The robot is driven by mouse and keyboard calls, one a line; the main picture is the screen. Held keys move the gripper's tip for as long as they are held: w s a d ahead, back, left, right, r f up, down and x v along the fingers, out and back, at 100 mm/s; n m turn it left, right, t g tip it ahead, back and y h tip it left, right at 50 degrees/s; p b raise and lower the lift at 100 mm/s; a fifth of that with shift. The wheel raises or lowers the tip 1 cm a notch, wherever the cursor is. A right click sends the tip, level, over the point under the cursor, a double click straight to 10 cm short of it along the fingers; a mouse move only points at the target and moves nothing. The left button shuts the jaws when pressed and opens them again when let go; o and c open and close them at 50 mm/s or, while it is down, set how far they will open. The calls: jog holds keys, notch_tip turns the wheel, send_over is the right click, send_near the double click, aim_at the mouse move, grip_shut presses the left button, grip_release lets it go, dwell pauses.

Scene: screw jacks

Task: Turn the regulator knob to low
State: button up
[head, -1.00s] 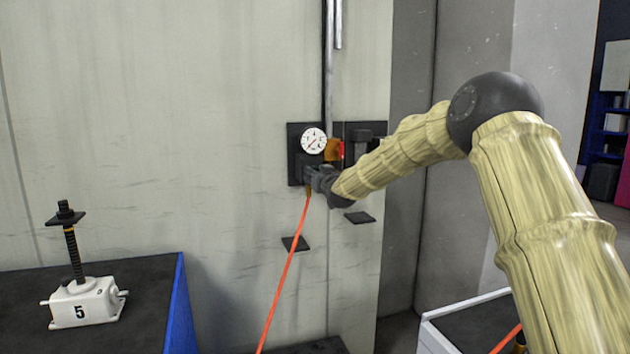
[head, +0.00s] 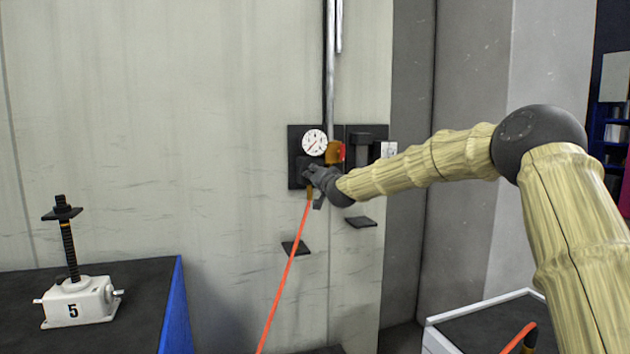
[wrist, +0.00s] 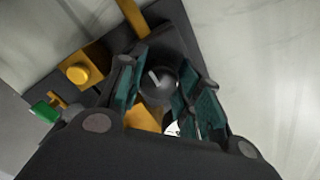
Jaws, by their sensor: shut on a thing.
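The regulator knob (wrist: 158,82) is a dark round knob with a pale pointer line, seen in the wrist view between the teal pads of my gripper (wrist: 162,92). My gripper is shut on it, one finger on each side. In the head view my gripper (head: 312,174) is at the wall panel just below the white round gauge (head: 314,142), and it hides the knob there. A sliver of the gauge also shows in the wrist view below the knob. The gauge's fine marks are too small to read.
An orange hose (head: 284,272) hangs from the panel below my gripper. An orange fitting with a red part (head: 336,152) sits beside the gauge. A jack marked 5 (head: 76,300) stands on the left table (head: 140,320). A white-edged bench (head: 465,315) is at lower right.

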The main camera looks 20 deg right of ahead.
dwell(0.5)
jog(key=o, duration=1)
jog(key=shift+d, duration=0.15)
jog(key=shift+o, duration=0.2)
jog(key=s, duration=1.2)
jog(key=shift+d, duration=0.15)
